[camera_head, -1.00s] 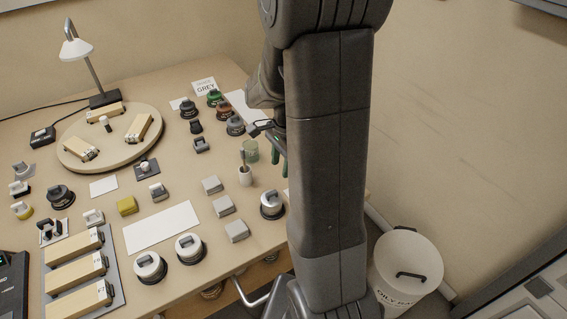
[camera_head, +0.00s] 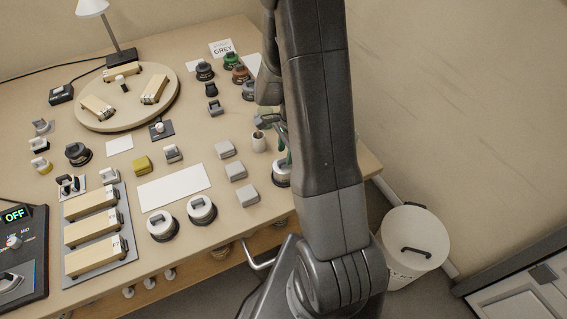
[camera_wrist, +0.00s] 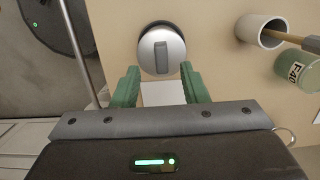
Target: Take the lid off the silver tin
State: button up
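A round silver tin (camera_wrist: 161,50) with a dark bar handle across its lid stands upright on the bench in the wrist view. In the head view the tin (camera_head: 281,174) is near the bench's right edge, partly hidden by my arm. The lid is on the tin. My gripper (camera_wrist: 160,82) is open and empty, its two green fingers spread; the tin shows ahead of and between the fingertips, apparently not touched. In the head view my green fingers (camera_head: 285,157) show just beside the tin, mostly hidden by my arm.
A cup with a brush (camera_wrist: 262,32) and a green jar (camera_wrist: 296,72) stand right of the tin in the wrist view. Two white-lidded tins (camera_head: 162,225) (camera_head: 201,210) and grey blocks (camera_head: 235,171) are to its left. A waste bin (camera_head: 412,240) stands off the bench.

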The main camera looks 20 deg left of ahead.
aim_at(284, 160)
jog(key=shift+s+a+f, duration=0.1)
jog(key=shift+a+f, duration=0.05)
jog(key=shift+f, duration=0.8)
jog(key=shift+s+a+f, duration=0.1)
jog(key=shift+f, duration=0.8)
grip_shut()
